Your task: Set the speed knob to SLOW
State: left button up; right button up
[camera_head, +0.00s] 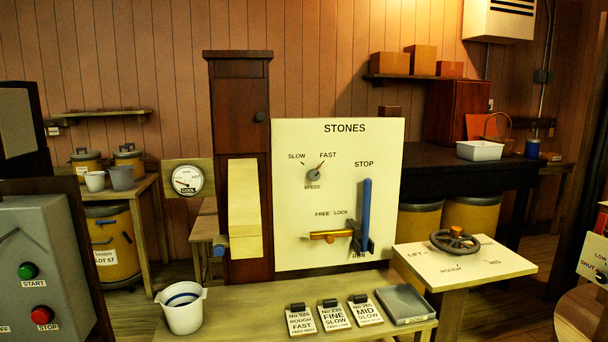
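The speed knob (313,174) is a small grey round knob on the upper left of the cream STONES panel (290,230). SLOW is printed at its upper left, FAST at its upper right and SPEED below. Its pointer appears to lean up and right, toward FAST; the mark is small. Neither of my grippers is in view, and nothing covers the knob.
Right of the knob, a blue lever (367,205) stands upright between STOP and RUN. A brass handle (335,234) sits below, under FREE and LOCK. A bench (250,315) in front holds a white pail (183,312), label cards and a grey tray (405,304).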

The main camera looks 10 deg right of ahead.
aim_at(314, 175)
jog(key=i, duration=0.85)
jog(key=z, duration=0.05)
